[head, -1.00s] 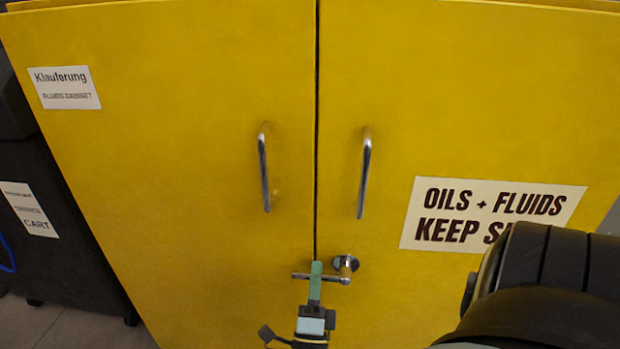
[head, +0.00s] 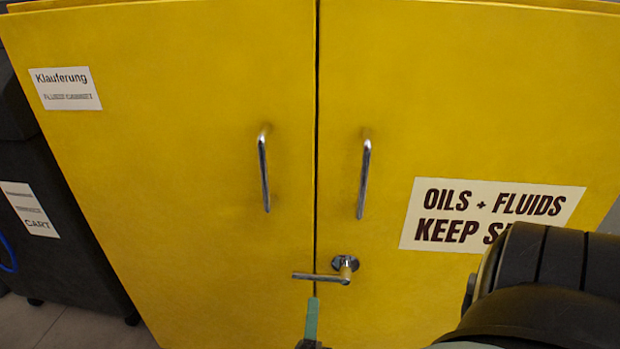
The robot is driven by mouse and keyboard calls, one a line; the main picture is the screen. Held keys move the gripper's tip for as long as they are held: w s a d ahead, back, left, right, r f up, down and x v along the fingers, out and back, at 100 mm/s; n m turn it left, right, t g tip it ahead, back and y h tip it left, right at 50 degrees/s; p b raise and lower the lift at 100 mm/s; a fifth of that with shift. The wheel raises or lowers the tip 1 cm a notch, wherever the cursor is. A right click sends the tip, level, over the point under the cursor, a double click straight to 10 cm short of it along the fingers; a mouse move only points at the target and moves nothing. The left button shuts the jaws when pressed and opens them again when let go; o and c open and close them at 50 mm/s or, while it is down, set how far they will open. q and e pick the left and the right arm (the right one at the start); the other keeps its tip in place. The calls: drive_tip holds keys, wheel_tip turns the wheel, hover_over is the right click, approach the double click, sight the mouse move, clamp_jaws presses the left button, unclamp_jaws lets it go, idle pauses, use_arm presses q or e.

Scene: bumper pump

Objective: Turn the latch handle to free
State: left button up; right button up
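The latch handle (head: 322,277) is a small chrome lever on a round plate, low on the right door of the yellow cabinet (head: 220,200). Its bar points left, about level, and crosses the gap between the doors. My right gripper (head: 311,312) shows only as a green fingertip just below the lever, at the bottom edge of the head view. The tip looks apart from the bar. The rest of this gripper is cut off, so its opening cannot be judged. My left gripper is out of view.
Two upright chrome door handles (head: 264,172) (head: 363,178) stand out above the latch, one on each door. A dark cart (head: 65,230) stands left of the cabinet. My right arm covers the lower right corner.

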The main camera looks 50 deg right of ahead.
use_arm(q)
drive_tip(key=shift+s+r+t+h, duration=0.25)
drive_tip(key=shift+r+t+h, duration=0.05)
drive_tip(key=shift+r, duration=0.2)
use_arm(e)
drive_tip(key=v, duration=0.6)
drive_tip(key=shift+s, duration=0.15)
drive_tip(key=shift+a, duration=0.15)
